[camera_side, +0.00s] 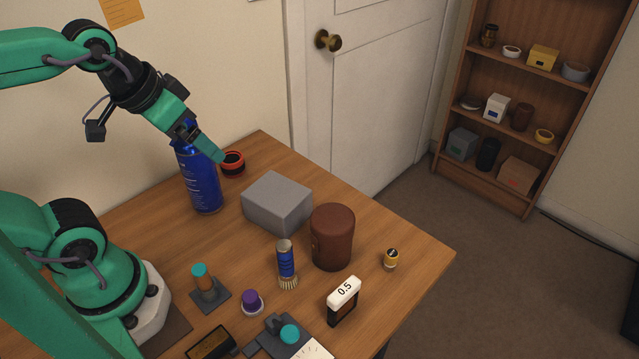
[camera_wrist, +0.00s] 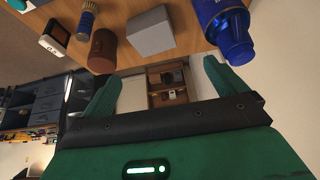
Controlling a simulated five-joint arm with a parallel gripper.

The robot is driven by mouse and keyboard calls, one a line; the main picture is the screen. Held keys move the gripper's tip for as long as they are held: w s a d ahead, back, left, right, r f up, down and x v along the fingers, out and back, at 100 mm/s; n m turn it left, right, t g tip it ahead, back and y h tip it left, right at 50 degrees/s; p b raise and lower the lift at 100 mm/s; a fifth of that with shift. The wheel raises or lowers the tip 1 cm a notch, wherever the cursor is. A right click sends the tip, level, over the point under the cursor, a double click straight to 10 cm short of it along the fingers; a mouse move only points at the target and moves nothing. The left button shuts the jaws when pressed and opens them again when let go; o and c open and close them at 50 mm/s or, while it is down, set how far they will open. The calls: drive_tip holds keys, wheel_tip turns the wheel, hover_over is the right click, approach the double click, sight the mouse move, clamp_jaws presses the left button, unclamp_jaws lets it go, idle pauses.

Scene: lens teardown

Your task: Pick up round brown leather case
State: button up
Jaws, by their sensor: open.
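The round brown leather case (camera_side: 332,238) stands upright on the wooden table, right of the grey box, in the side view. In the wrist view the case (camera_wrist: 103,50) shows at the upper left, beyond the left finger. My gripper (camera_side: 217,152) is in the air at the back left of the table, beside the top of the blue can, well apart from the case. In the wrist view my gripper (camera_wrist: 157,82) has its two green fingers spread wide with nothing between them.
The blue can (camera_side: 203,182) stands close to my gripper, with a red-black ring (camera_side: 232,163) behind it. The grey box (camera_side: 277,203) lies between can and case. A blue brush (camera_side: 286,264), a 0.5 block (camera_side: 343,300) and a small yellow jar (camera_side: 391,259) surround the case.

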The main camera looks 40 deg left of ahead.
drive_tip(key=m+g, duration=0.5)
hover_over(335, 217)
drive_tip(key=f, duration=1)
drive_tip(key=shift+s+a, duration=0.2)
drive_tip(key=shift+a, duration=0.15)
drive_tip(key=shift+d+f+g, duration=0.25)
drive_tip(key=shift+d+g, duration=0.05)
drive_tip(key=shift+d, duration=0.05)
drive_tip(key=shift+w+f, duration=0.2)
drive_tip(key=shift+f, duration=3.7)
